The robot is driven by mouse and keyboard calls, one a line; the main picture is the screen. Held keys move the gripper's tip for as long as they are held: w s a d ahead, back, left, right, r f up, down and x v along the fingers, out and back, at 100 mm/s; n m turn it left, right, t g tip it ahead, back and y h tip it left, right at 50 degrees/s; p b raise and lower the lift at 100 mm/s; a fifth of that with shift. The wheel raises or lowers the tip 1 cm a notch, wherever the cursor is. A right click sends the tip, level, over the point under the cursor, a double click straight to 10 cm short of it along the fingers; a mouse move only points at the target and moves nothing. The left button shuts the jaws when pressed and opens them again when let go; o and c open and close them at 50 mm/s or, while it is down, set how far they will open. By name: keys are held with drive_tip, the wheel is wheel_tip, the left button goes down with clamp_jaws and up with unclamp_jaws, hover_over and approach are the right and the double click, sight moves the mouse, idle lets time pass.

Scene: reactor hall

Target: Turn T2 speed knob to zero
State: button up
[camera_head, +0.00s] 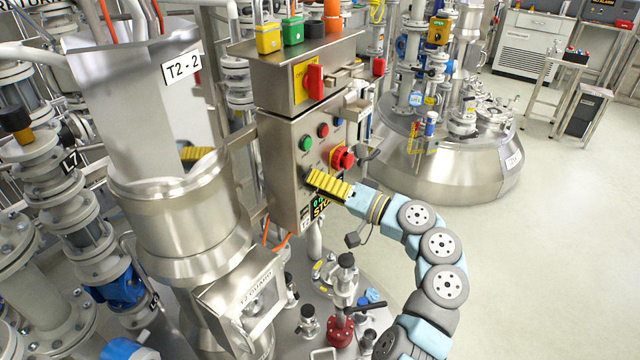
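The steel T2 control box (283,180) stands in the middle of the camera_head view. Its front has a green button (306,143), a red button (323,130) and a red rotary switch on yellow (343,158). A lit display (320,205) sits low on the panel, partly covered by my gripper. My gripper (310,180) has yellow ribbed fingers and reaches the lower panel from the right, with its tips at or very near the panel face. The speed knob is not clearly visible; the fingers hide that spot. I cannot tell whether the fingers are closed on it.
A red handle on a yellow plate (314,82) juts out above the panel. The T2-2 hopper (140,110) stands left. Open floor lies right.

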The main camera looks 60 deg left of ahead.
drive_tip(key=shift+w+d, duration=0.1)
drive_tip(key=shift+w, duration=0.05)
drive_tip(key=v, duration=1.2)
idle(0.3)
